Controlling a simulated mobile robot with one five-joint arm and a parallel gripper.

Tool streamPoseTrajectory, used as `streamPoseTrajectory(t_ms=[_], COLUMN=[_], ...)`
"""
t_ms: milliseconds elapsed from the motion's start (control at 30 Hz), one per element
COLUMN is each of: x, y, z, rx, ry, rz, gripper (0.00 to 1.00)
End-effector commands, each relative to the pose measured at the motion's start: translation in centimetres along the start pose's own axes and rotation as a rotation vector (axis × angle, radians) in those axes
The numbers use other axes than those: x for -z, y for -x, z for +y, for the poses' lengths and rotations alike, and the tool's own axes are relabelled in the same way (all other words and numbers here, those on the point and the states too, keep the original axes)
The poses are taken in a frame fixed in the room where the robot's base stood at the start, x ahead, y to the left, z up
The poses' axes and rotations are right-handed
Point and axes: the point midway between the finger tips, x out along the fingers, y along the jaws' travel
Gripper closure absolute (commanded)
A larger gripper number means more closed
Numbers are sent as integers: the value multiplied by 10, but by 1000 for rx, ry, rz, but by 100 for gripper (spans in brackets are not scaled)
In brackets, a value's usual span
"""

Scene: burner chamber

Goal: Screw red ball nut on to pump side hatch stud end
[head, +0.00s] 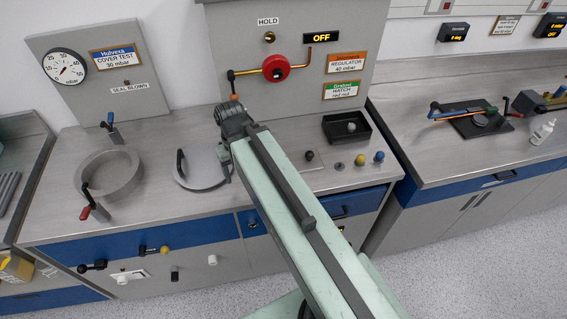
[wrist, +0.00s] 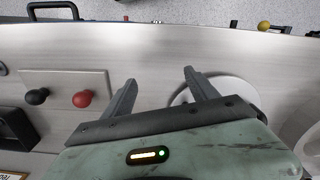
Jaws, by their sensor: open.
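The red ball nut (wrist: 82,99) sits on a light plate in the wrist view, beside a black ball (wrist: 37,96). In the head view it does not show, probably behind my arm. My gripper (wrist: 158,75) is open and empty above the worktop, to the right of the red ball in the wrist view. A round grey lid (head: 201,170) with a black handle lies on the worktop and shows partly behind the right finger in the wrist view (wrist: 232,88). A grey ring (head: 108,192) carries a red-ended clamp (head: 92,207) and a blue-ended clamp (head: 112,130). I cannot identify the stud end.
A black tray (head: 329,139) holds a grey ball. A yellow ball (head: 360,160) and a blue ball (head: 379,157) stand near the front edge. A back panel (head: 225,45) bears a large red knob (head: 276,68) and a sign (head: 341,90) reading "HATCH red nut".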

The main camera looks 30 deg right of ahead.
Motion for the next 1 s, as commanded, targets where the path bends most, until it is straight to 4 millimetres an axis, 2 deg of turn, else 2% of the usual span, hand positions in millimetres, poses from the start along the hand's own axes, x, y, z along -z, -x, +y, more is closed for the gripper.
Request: streamPoseTrajectory(t_ms=[167,433,700,767,933,967,1000], x=[0,0,0,0,0,0,0], y=[-10,-35,-35,-35,-35,-35,-35], z=[0,1,1,1,1,1,1], rx=[0,0,0,0,0,0,0], ry=[-1,-2,-2,-2,-2,-2,-2], rz=[0,0,0,0,0,0,0], gripper=[32,32,32,46,94,100,100])
